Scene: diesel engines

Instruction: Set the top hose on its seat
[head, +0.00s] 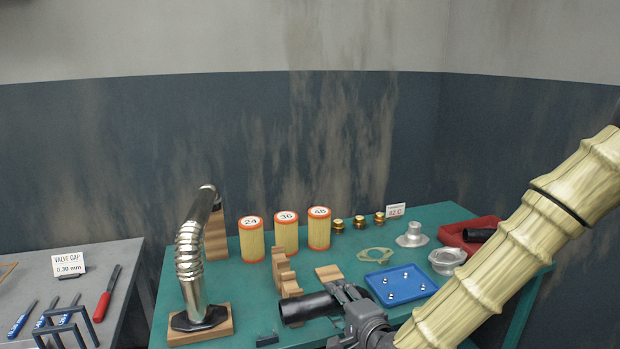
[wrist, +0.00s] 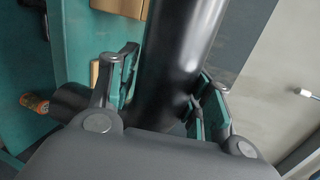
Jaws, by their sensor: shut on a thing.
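My gripper (head: 345,300) is low over the front of the green table, with its fingers around a black hose (head: 308,307). In the wrist view, the gripper (wrist: 166,88) is shut on the smooth black hose (wrist: 182,45), which runs up between the two fingers. A black tube end (wrist: 72,100) shows at the left there; whether it is the same bent hose is hidden. I cannot tell whether the hose touches the table. Which part is its seat is not clear. A stepped wooden stand (head: 283,270) is just behind the hose.
A chrome flexible pipe (head: 190,260) stands on a wooden base at the left. Several yellow filters (head: 252,240) stand behind. A blue tray (head: 402,284) with small balls lies right of the gripper. A red tray (head: 455,235) holds another black tube (head: 478,235).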

